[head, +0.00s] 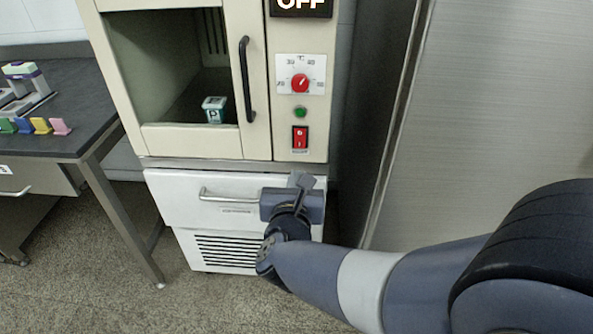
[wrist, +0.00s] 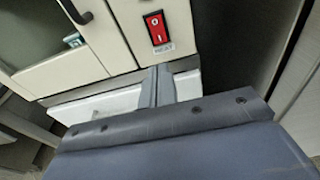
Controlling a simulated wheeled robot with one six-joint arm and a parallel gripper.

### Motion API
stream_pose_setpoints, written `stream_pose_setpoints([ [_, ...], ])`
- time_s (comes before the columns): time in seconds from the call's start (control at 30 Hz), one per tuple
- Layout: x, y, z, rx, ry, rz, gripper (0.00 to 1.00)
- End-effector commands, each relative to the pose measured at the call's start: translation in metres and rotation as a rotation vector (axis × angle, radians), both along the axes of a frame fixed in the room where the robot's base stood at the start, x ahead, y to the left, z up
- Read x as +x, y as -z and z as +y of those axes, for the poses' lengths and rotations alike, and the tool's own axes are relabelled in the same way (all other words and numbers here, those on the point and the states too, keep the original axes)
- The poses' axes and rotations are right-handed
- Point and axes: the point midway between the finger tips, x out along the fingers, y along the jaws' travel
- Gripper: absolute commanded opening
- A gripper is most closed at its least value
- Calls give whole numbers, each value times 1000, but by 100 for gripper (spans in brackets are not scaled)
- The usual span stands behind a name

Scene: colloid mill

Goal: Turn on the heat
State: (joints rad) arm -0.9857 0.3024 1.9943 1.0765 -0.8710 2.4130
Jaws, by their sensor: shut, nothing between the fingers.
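The cream oven cabinet (head: 200,149) stands in the middle of the head view. On its right panel are a display reading OFF (head: 301,5), a red dial (head: 299,83), a green round light or button (head: 300,113) and a red rocker switch (head: 300,137). In the wrist view the red switch (wrist: 157,28) has a label reading HEAT (wrist: 164,49) under it. My gripper (head: 302,182) is shut and empty, a little below the switch and apart from it. Its closed fingers (wrist: 157,85) also show below the switch in the wrist view.
Below the oven is a white drawer with a handle (head: 230,195) and a vent (head: 226,249). A dark-topped bench (head: 75,110) with coloured items is at left. A large grey metal panel (head: 500,100) is at right.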

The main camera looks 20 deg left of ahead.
Motion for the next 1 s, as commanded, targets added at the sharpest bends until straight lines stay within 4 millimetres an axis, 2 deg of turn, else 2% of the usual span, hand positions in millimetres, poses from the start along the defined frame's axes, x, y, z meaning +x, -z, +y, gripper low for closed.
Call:
stream_pose_setpoints([
  [0.3,66,12,15,-2,4,0,0],
  [0.5,100,17,23,-1,3,1,0],
  [0.7,116,19,28,-1,0,1,0],
  [1.0,119,20,28,-1,0,0,0],
])
